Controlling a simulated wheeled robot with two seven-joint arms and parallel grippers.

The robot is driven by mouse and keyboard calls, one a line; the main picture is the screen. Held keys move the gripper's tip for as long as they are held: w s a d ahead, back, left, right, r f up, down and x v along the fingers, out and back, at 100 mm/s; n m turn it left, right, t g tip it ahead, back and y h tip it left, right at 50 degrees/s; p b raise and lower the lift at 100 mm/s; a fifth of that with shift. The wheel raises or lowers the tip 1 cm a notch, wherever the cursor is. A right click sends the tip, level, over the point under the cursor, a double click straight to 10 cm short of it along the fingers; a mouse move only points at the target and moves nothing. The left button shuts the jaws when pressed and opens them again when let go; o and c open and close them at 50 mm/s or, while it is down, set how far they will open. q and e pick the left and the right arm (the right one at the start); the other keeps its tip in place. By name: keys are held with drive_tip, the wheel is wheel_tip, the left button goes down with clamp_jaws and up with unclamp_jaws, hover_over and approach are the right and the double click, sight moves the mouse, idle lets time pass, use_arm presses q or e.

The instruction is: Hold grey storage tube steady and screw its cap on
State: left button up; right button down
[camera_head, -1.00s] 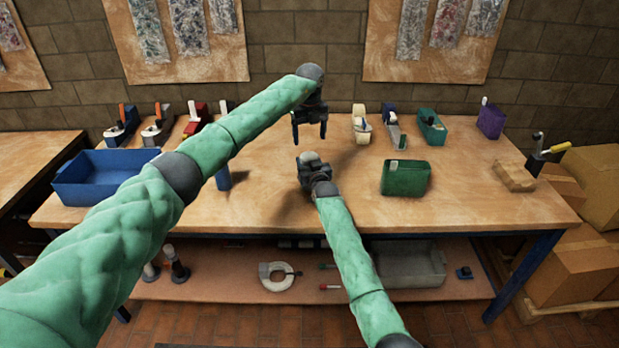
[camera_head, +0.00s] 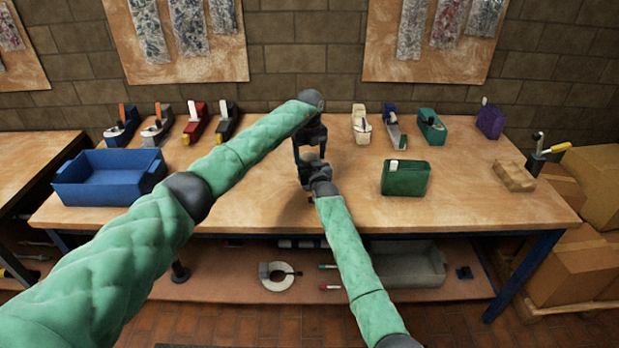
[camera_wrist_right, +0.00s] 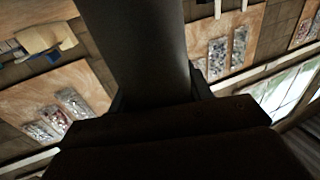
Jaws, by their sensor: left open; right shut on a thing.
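My right gripper (camera_head: 316,174) is shut on a grey cylinder, which I take to be the storage tube (camera_wrist_right: 140,45). The tube fills the upper middle of the right wrist view, between the dark jaws (camera_wrist_right: 158,104). In the head view only a small grey part shows between the two grippers. My left gripper (camera_head: 310,152) is open and points down, directly over the right gripper, its fingers around or just beside the grey part. I cannot tell whether they touch it. I cannot make out the cap or its seating.
The wooden bench (camera_head: 450,205) is clear around the grippers. A blue bin (camera_head: 110,180) stands at left, a green box (camera_head: 405,178) at right. Several tools stand along the back. A wooden block (camera_head: 514,176) lies near the right edge.

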use_arm(q)
drive_tip(key=c, duration=0.7)
drive_tip(key=o, duration=0.8)
drive_tip(key=shift+r, duration=0.1)
drive_tip(key=shift+r, duration=2.15)
drive_tip(key=o, duration=0.4)
drive_tip(key=shift+r, duration=0.1)
